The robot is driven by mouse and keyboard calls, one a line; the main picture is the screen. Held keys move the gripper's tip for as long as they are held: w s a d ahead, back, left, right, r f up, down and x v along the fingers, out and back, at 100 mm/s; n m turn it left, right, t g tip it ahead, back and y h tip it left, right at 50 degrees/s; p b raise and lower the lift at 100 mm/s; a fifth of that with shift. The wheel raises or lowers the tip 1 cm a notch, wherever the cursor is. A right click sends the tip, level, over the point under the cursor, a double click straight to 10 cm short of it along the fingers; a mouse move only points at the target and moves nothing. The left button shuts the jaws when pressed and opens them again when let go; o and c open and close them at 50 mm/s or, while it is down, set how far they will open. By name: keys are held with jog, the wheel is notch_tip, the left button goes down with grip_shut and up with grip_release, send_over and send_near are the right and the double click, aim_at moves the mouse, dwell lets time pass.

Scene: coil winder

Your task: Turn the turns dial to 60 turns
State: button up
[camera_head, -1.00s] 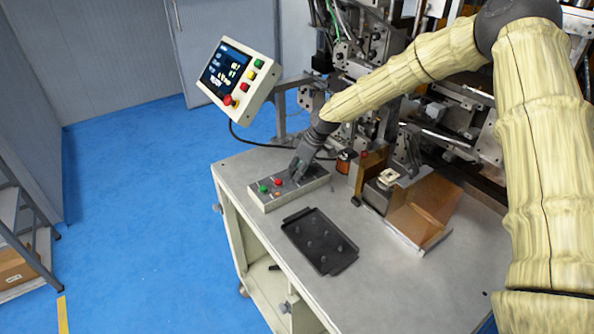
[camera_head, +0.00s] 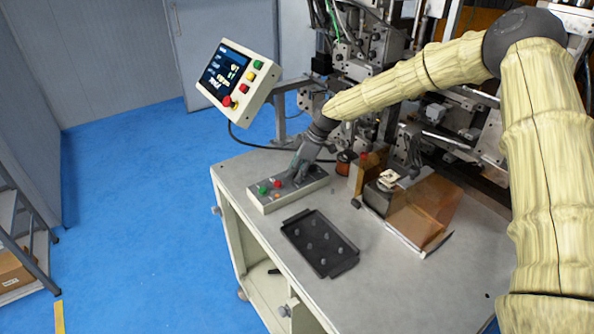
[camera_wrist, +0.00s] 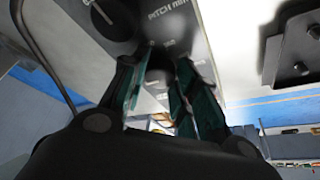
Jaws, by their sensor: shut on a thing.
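A grey control box (camera_head: 263,203) lies on the machine's table, with small coloured buttons at its left end. My gripper (camera_head: 296,178) points down onto the right part of its top and hides what lies under it there. In the wrist view my gripper (camera_wrist: 155,88) has its fingers closed around a dark knob (camera_wrist: 156,76), which I take as the turns dial. The knob's label, pointer and setting are hidden. Another black dial (camera_wrist: 108,14) with a white mark stands apart, near the printed words "PITCH MM".
A tilted screen panel (camera_head: 262,91) stands behind at left; its figures are too small to read. A black tray (camera_head: 318,250) with several small parts lies in front. An amber guard (camera_head: 425,205) stands to the right. The winder machinery rises behind.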

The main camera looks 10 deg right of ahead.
jog(key=o, duration=1)
jog(key=shift+d, duration=0.15)
jog(key=shift+r, duration=0.15)
jog(key=v, duration=1.1)
jog(key=shift+d+r, duration=0.25)
jog(key=shift+r, duration=0.1)
